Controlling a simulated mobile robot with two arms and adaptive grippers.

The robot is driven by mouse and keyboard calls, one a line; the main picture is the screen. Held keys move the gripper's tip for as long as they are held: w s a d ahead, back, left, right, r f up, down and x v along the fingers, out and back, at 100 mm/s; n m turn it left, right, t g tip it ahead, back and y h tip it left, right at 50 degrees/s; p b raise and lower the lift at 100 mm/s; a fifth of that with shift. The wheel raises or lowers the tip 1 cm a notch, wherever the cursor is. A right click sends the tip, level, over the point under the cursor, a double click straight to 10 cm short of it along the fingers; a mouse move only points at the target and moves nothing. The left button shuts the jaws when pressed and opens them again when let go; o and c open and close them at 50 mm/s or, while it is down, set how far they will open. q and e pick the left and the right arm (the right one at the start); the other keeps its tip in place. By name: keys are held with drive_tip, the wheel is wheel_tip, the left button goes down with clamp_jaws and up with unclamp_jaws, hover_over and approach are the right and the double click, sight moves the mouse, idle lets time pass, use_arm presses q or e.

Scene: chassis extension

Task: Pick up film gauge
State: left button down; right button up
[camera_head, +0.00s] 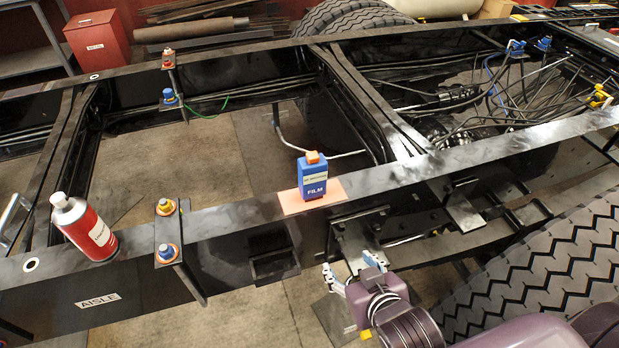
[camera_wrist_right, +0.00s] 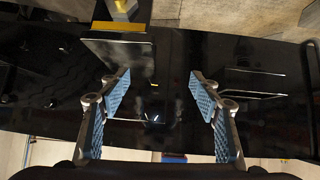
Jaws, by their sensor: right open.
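The film gauge (camera_head: 313,180) is a blue box with a white label, the word FILM and an orange top. It stands upright on a pinkish-orange patch (camera_head: 333,192) on top of the near black chassis rail. My right gripper (camera_head: 350,270) is open and empty, below and slightly right of the gauge, on the near side of the rail. In the right wrist view, the two blue-padded fingers (camera_wrist_right: 158,95) are spread apart over black metal. A small blue patch shows there at the bottom edge; I cannot tell whether it is the gauge. My left gripper is not in view.
A red spray can (camera_head: 86,228) stands on the rail at left. Bolted clamps (camera_head: 167,231) stand between it and the gauge. A bracket (camera_head: 275,262) juts from the rail's near side. A large tyre (camera_head: 550,260) fills the lower right. Cables and hoses lie at upper right.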

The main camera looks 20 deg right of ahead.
wheel_tip(320, 180, up, 7)
drive_tip(key=w+a+t, duration=0.1)
drive_tip(key=w+t, duration=0.2)
drive_tip(key=t, duration=0.1)
drive_tip(key=t+y, duration=0.1)
drive_tip(key=t, duration=0.3)
approach(315, 178)
drive_tip(key=w, duration=0.3)
drive_tip(key=shift+w+a+f+p, duration=0.15)
drive_tip(key=shift+w+p, duration=0.25)
drive_tip(key=shift+w, duration=0.5)
drive_tip(key=w+p, duration=0.1)
drive_tip(key=w, duration=0.1)
drive_tip(key=w+p, duration=0.1)
drive_tip(key=w, duration=0.1)
drive_tip(key=shift+w+r, duration=0.25)
drive_tip(key=shift+w+f, duration=0.1)
drive_tip(key=shift+w, duration=0.35)
drive_tip(key=shift+s, duration=0.1)
drive_tip(key=shift+c, duration=0.5)
drive_tip(key=c, duration=1.4)
